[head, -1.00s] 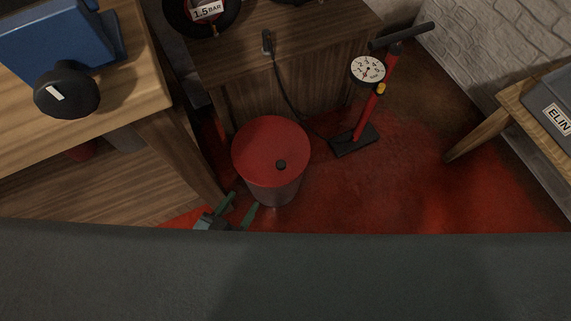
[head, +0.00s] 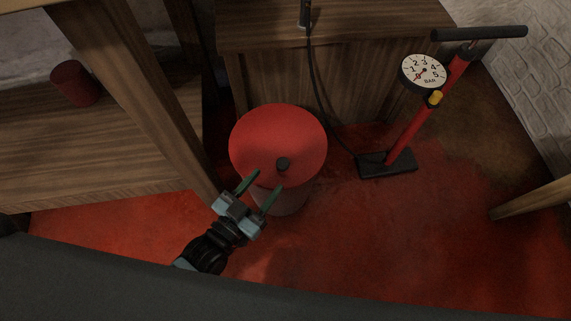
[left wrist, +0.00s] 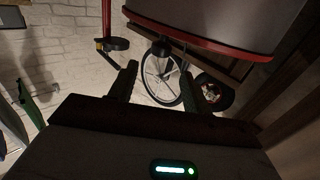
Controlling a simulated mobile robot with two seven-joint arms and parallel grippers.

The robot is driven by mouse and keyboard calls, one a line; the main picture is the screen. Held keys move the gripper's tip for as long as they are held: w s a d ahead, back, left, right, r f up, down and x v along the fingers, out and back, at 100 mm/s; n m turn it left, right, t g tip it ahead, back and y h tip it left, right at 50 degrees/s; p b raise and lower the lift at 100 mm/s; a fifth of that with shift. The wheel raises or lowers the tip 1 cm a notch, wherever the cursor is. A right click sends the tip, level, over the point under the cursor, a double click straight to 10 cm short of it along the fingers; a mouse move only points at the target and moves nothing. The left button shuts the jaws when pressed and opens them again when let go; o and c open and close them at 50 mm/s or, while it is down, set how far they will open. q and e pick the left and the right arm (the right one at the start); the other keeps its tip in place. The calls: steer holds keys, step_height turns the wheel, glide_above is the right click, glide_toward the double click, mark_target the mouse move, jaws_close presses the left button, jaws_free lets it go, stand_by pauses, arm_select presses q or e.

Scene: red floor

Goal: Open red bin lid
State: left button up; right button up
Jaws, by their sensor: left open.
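The red bin (head: 292,200) stands on the floor in the head view, with its round red lid (head: 270,130) lying on top. A small dark knob (head: 283,163) sits on the lid near its front edge. My left gripper (head: 266,180) is open and empty at the bin's near side, its green fingers pointing toward the lid and short of the knob. I cannot tell whether a finger touches the lid. In the left wrist view the open fingers (left wrist: 159,70) are below a grey body with a red rim (left wrist: 210,42), which looks like the bin. My right gripper is not shown.
A wooden bench (head: 160,130) stands close at the left, its leg beside the bin. A wooden cabinet (head: 335,70) is behind the bin. A red floor pump (head: 405,135) with a gauge stands to the right. Red floor is open at front right.

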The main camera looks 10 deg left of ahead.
mark_target(279, 168)
arm_select(q)
steer(key=shift+w+d+f, duration=0.25)
steer(key=shift+w+d, duration=0.05)
steer(key=shift+w, duration=0.2)
steer(key=b+x, duration=0.2)
steer(key=x, duration=0.3)
steer(key=shift+w+d, duration=0.25)
steer(key=shift+w, duration=0.35)
steer(key=shift+w+d, duration=0.1)
steer(key=shift+w, duration=0.1)
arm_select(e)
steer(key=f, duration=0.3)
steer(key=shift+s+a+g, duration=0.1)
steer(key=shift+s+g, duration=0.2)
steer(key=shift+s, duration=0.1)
arm_select(q)
steer(key=c, duration=0.9)
jaws_close()
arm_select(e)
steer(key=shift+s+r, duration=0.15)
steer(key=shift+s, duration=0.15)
